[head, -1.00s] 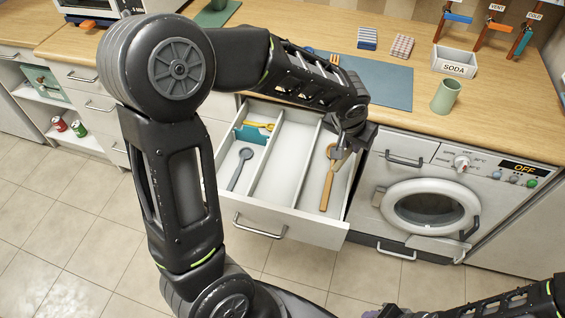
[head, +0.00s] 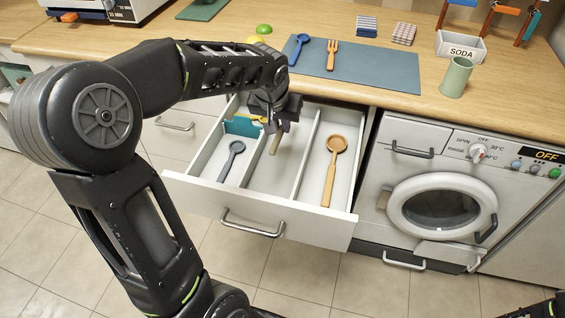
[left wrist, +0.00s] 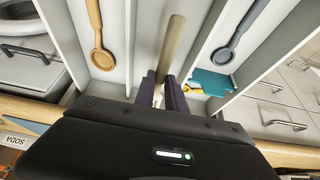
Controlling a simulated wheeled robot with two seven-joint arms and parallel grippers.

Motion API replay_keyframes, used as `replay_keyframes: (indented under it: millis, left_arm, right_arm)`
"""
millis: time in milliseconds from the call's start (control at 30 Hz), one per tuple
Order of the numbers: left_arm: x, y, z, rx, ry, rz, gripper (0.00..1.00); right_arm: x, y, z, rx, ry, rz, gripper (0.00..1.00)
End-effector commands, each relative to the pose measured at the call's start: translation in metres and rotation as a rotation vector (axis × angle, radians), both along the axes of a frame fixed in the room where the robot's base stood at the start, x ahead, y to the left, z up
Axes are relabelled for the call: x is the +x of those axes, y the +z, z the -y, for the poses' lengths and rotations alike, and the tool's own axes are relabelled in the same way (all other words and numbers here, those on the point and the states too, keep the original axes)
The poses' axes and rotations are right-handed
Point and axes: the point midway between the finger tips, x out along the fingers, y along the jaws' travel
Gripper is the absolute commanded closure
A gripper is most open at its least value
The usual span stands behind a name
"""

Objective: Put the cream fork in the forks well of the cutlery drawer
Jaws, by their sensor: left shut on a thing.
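My left gripper (head: 275,120) is shut on the cream fork (head: 275,143), of which only the pale handle shows below the fingers. In the left wrist view the handle (left wrist: 173,45) stands out from between the dark fingers; the tines are hidden. The gripper is over the middle well of the open cutlery drawer (head: 265,212). That middle well (head: 272,176) looks empty. The left well holds a grey-blue spoon (head: 233,155) in front of a teal divider (head: 240,127), with a yellow utensil partly hidden behind it. The right well holds an orange-brown spoon (head: 333,165). My right gripper is out of view.
On the counter behind, a blue-grey mat (head: 375,70) carries a blue spoon (head: 299,48) and an orange fork (head: 332,54). A green cup (head: 456,78) and SODA box (head: 460,46) stand to the right. A washing machine (head: 440,200) adjoins the drawer's right side.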

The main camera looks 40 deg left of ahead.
Motion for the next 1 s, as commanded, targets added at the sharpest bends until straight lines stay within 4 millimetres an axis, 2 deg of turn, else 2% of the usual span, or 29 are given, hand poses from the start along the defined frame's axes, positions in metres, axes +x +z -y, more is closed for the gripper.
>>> replay_keyframes:
  millis: [167,267,500,600,900,1000]
  left_arm:
    - [0.000,0.000,0.001,0.000,-0.001,0.000,1.00]
    - [0.000,-0.008,0.001,0.000,-0.002,-0.002,1.00]
    - [0.000,-0.050,0.001,-0.001,-0.001,-0.004,1.00]
    - [0.000,-0.061,0.001,0.000,-0.002,-0.003,1.00]
    - [0.001,-0.062,0.000,0.001,-0.001,0.001,1.00]
    - [0.000,-0.068,0.001,0.000,-0.001,-0.001,1.00]
  right_arm:
    - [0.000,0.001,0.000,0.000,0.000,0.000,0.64]
    - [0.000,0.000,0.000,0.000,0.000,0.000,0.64]
    - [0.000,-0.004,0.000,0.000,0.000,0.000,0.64]
    - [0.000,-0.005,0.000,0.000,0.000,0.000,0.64]
    - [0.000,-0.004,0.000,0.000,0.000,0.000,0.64]
    - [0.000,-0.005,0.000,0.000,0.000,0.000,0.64]
